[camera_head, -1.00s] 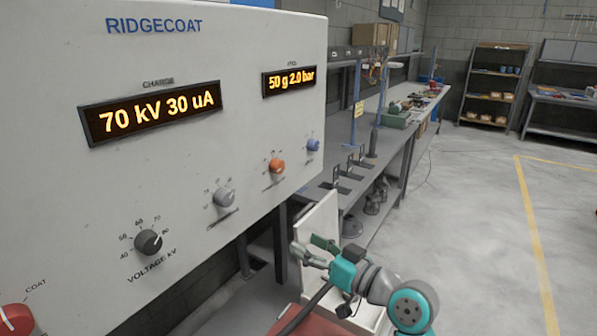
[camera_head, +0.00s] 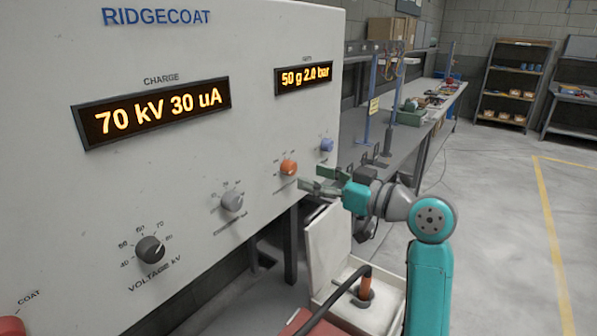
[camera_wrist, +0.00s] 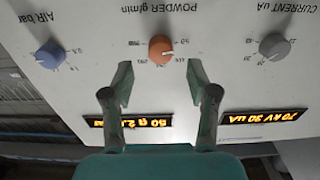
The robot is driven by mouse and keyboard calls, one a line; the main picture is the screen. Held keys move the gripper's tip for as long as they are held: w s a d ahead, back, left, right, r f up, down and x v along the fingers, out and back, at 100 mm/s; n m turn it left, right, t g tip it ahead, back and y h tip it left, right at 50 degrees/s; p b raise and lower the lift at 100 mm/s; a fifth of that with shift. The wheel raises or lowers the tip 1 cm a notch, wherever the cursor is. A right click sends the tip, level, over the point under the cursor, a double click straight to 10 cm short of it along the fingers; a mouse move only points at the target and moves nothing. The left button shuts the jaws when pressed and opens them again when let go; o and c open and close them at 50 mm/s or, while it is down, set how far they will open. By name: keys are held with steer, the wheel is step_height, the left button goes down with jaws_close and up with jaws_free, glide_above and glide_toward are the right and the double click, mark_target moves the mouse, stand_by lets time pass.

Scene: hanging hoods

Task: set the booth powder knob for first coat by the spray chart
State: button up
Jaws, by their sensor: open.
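The orange powder knob (camera_head: 288,167) is on the front of the white panel, and its label reads "POWDER g/min" upside down in the wrist view (camera_wrist: 160,48). The right display (camera_head: 303,78) reads "50 g 2.0 bar". My gripper (camera_head: 308,188) is just right of and below the orange knob in the head view. In the wrist view my open, empty gripper (camera_wrist: 158,78) has its fingers apart, with the orange knob beyond and between them. I see no contact with the knob. No spray chart is readable in either view.
A blue air knob (camera_head: 327,145) and a grey current knob (camera_head: 232,201) flank the orange one. A black voltage knob (camera_head: 150,249) and red knob (camera_head: 12,326) are further left. The charge display (camera_head: 152,110) reads "70 kV 30 uA". A grey bench (camera_head: 362,152) stands behind.

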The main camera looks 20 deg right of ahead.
mark_target(294, 170)
steer(key=shift+x, duration=2.45)
jaws_close()
